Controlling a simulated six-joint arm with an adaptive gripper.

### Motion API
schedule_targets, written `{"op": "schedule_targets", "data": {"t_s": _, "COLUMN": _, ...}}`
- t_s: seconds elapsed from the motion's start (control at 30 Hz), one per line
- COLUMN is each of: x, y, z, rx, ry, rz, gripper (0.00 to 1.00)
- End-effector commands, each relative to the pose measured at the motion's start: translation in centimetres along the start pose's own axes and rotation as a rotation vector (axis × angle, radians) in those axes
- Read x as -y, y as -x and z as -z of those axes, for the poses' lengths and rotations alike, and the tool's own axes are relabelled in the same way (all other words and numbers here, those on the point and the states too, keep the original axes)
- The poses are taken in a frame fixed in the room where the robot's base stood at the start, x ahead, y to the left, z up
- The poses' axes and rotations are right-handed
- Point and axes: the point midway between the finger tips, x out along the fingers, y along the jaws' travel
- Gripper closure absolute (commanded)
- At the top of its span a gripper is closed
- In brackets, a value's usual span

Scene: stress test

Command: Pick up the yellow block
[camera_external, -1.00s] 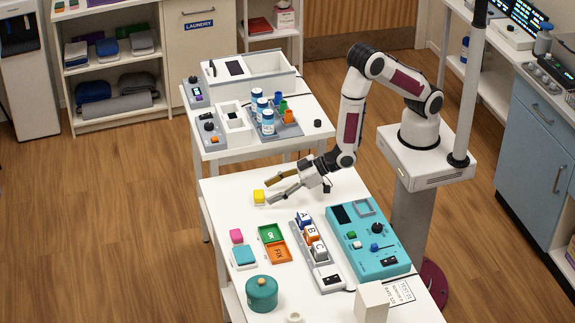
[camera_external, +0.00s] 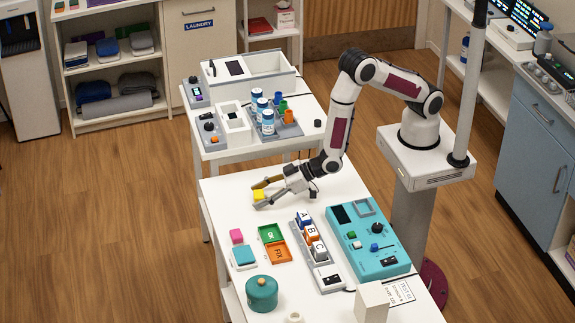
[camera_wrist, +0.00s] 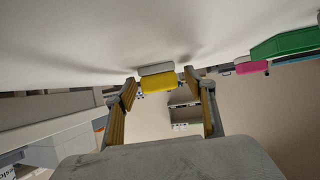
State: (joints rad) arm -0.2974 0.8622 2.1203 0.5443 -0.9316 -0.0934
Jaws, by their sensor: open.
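The yellow block (camera_external: 258,195) sits near the far left part of the white table (camera_external: 222,213). My gripper (camera_external: 260,195) is low over the table, its two fingers spread open with the block between or just at their tips. In the wrist view the yellow block (camera_wrist: 158,84) shows ahead, between the open fingertips of my gripper (camera_wrist: 160,84), with a pale grey piece against it. Gaps seem to show between the block and the fingers. I cannot tell whether either finger touches it.
A pink block (camera_external: 236,236), a teal block (camera_external: 244,255), a green tray (camera_external: 270,233) and an orange tray (camera_external: 278,253) lie nearer the front. Lettered blocks (camera_external: 311,235) stand in a rack beside a teal control panel (camera_external: 368,240). A teal pot (camera_external: 262,293) stands at the front left.

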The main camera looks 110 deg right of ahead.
Motion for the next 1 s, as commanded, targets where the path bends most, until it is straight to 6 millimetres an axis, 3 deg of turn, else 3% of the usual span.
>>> {"op": "schedule_targets", "data": {"t_s": 0.6, "x": -0.01, "y": -0.52, "z": 0.02, "rx": -0.001, "ry": 0.000, "rz": 0.000, "gripper": 0.46}}
{"op": "schedule_targets", "data": {"t_s": 0.77, "x": -0.01, "y": -0.52, "z": 0.02, "rx": -0.001, "ry": 0.000, "rz": 0.000, "gripper": 0.84}}
{"op": "schedule_targets", "data": {"t_s": 1.0, "x": 0.00, "y": -0.52, "z": 0.03, "rx": -0.001, "ry": 0.000, "rz": 0.000, "gripper": 0.84}}
